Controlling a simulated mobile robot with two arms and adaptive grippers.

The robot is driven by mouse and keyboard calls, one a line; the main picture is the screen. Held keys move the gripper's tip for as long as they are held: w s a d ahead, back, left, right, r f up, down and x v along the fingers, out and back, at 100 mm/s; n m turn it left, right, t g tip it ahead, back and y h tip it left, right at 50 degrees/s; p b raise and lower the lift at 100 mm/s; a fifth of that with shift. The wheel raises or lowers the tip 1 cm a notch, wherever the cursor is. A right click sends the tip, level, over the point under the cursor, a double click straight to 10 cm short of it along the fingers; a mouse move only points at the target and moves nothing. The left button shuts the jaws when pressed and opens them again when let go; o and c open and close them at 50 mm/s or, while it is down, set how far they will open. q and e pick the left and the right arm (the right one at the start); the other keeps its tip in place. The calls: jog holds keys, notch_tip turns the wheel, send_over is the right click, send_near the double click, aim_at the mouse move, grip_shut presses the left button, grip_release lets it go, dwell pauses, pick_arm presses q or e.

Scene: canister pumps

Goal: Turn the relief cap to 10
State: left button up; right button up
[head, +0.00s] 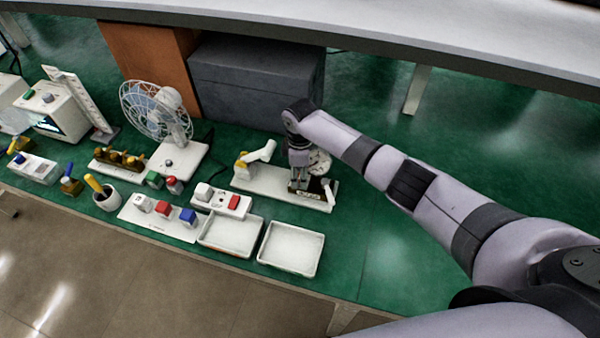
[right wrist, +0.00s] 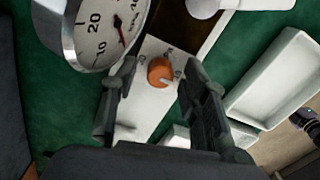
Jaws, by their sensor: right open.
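The relief cap, a round orange-brown knob (right wrist: 160,72) with a small pale mark at its lower right edge, sits on a white plate (right wrist: 152,103) in the right wrist view. Small markings surround it, too blurred to read surely. My right gripper (right wrist: 162,92) is open, with one finger on each side of the cap and a gap at both sides. In the head view my right gripper (head: 299,170) points down over the pump's white base (head: 262,188) and hides the cap. A round gauge (right wrist: 105,35) with a red needle stands beside the cap. My left gripper is out of view.
Two white trays (head: 291,271) (head: 250,250) lie in front of the pump. Left of it are a block with a red button (head: 233,202), a fan (head: 157,110) and several switch boxes. A dark grey box (head: 255,85) stands behind. Green surface to the right is clear.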

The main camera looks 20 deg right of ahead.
notch_tip(320, 180, up, 12)
dwell(0.6)
dwell(0.5)
